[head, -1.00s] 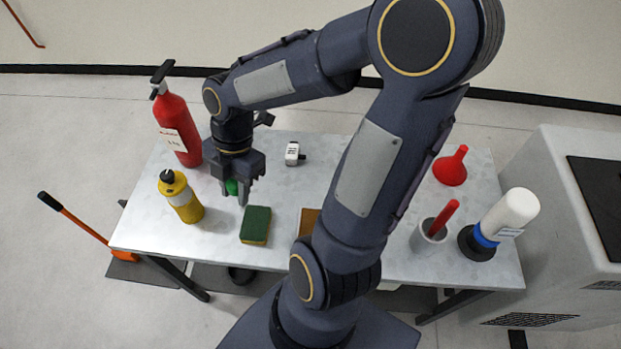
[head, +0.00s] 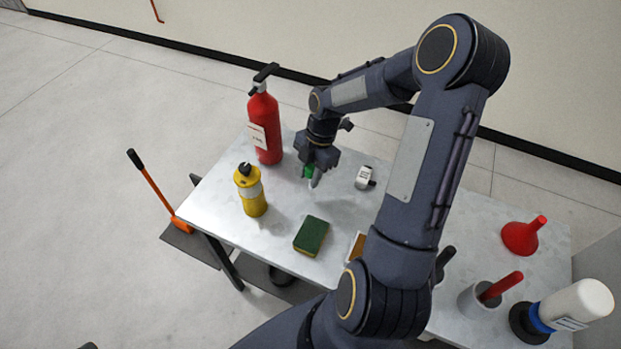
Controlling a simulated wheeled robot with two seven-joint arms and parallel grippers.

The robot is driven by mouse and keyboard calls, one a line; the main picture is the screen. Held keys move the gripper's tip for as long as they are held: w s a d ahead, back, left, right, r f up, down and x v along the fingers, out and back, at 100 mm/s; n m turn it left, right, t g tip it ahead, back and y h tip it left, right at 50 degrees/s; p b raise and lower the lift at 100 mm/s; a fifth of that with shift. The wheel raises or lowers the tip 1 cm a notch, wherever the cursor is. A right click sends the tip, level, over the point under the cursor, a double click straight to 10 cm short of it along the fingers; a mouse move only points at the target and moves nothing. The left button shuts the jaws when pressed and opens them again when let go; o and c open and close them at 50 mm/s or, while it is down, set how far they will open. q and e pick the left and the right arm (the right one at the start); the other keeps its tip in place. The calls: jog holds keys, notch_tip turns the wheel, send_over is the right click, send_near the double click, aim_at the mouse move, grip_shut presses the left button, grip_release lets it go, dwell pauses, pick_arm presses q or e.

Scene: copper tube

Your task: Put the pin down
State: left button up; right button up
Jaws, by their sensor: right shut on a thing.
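My right gripper (head: 311,178) points down over the far left part of the table, between the fire extinguisher and the white-and-grey small item. My left gripper is out of view.
A red fire extinguisher (head: 265,128) stands left of the gripper, with a yellow bottle (head: 251,190) nearer. A green sponge (head: 311,236) lies in front, and a small white-and-grey item (head: 365,177) to the right. A red funnel (head: 522,237) and grey cup (head: 480,301) stand at right.

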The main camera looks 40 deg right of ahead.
aim_at(310, 190)
jog(key=shift+w+d+f, duration=0.1)
jog(key=shift+w+f, duration=0.05)
jog(key=shift+f, duration=0.05)
jog(key=shift+d+f, duration=0.1)
jog(key=shift+f, duration=1.55)
jog(key=shift+f, duration=0.15)
jog(key=o, duration=1)
